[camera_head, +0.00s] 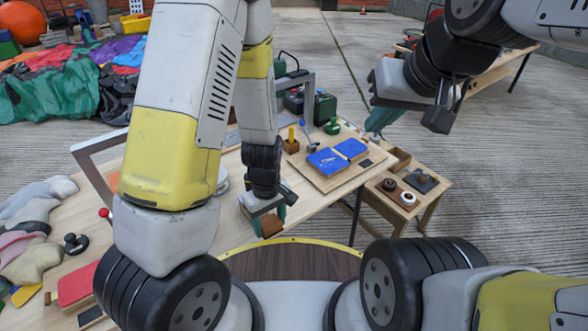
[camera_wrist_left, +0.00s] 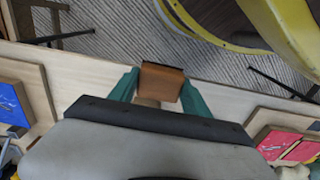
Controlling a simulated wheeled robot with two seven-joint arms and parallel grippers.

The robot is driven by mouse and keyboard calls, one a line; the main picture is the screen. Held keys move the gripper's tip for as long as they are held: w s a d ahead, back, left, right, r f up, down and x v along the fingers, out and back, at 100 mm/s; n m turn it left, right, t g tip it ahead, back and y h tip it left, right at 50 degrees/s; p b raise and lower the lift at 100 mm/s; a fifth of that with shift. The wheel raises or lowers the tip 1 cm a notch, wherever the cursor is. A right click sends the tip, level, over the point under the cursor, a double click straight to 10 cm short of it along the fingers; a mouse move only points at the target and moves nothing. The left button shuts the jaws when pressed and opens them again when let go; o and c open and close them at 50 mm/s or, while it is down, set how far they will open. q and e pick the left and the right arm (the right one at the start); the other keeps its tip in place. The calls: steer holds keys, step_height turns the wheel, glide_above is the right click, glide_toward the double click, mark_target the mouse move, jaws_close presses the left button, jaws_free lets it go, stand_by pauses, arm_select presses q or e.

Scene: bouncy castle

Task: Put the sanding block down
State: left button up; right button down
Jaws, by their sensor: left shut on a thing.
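The sanding block (camera_wrist_left: 161,82) is a small brown block with a dark edge. In the left wrist view it sits between the green fingers of my left gripper (camera_wrist_left: 157,88), which is shut on it. In the head view the block (camera_head: 271,225) shows at the fingertips of my left gripper (camera_head: 272,219), over the front edge of the wooden table (camera_head: 318,206). I cannot tell whether the block touches the table. My right gripper (camera_head: 382,119) is raised at the upper right, away from the table; its finger gap is not clear.
A wooden board with blue pads (camera_head: 337,157) lies right of my left gripper. A red pad (camera_head: 78,284) lies at the left. A small side table (camera_head: 413,188) holds round items. Bare tabletop lies between the left gripper and the blue pads.

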arm_select(q)
steer(key=w+d, duration=0.2)
steer(key=w, duration=0.2)
steer(key=w+d+f, duration=0.1)
steer(key=w+d, duration=0.1)
steer(key=w, duration=0.3)
steer(key=w+d, duration=0.2)
steer(key=w, duration=0.3)
steer(key=shift+d+f, duration=0.1)
steer(key=shift+f, duration=0.15)
steer(key=shift+w+d+f, duration=0.1)
steer(key=shift+w+f, duration=0.15)
steer(key=shift+f, duration=1.5)
steer(key=shift+f, duration=0.1)
steer(key=o, duration=1.4)
steer(key=shift+o, duration=0.2)
